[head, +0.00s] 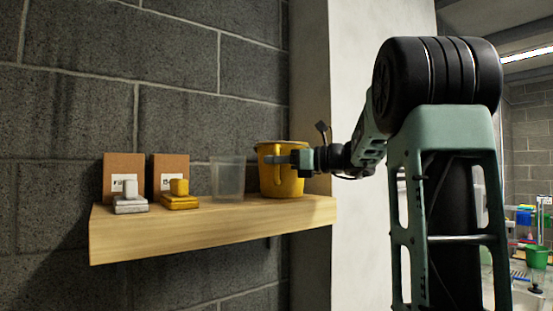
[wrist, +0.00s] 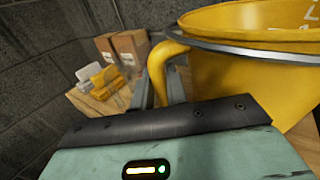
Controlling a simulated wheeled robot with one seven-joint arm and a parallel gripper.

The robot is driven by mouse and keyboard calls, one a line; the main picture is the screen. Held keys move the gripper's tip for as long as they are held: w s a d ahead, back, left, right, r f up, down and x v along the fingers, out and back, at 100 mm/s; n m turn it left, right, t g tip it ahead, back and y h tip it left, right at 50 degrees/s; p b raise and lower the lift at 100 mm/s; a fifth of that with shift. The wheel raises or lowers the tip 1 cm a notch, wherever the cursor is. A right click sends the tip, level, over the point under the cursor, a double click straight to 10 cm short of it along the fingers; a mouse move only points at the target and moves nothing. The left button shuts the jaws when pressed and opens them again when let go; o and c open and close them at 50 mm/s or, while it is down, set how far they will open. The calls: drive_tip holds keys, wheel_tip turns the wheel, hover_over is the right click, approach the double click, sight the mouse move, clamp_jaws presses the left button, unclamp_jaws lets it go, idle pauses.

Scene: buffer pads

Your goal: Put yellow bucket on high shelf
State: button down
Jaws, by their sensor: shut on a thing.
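The yellow bucket (head: 281,178) is upright at the right end of the wooden wall shelf (head: 190,240). Its base appears to be at the shelf's surface; I cannot tell for certain that it rests there. My gripper (head: 290,159) reaches in from the right and is shut on the bucket near its rim. In the wrist view the bucket (wrist: 245,65) fills the upper right, and the gripper's fingers (wrist: 161,92) close on its curved yellow handle at the rim. Part of the bucket's near side is hidden by the gripper in the head view.
A clear container (head: 227,178) stands just left of the bucket. Further left are two cardboard boxes (head: 124,177) (head: 169,174), a yellow stacked item (head: 180,196) and a white one (head: 130,199). A block wall is behind, and a pale pillar (head: 360,60) is right of the shelf.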

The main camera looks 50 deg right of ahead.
drive_tip(key=c, duration=1.4)
unclamp_jaws()
drive_tip(key=shift+f, duration=0.15)
drive_tip(key=shift+r, duration=0.2)
drive_tip(key=b+v, duration=0.6)
drive_tip(key=v, duration=0.6)
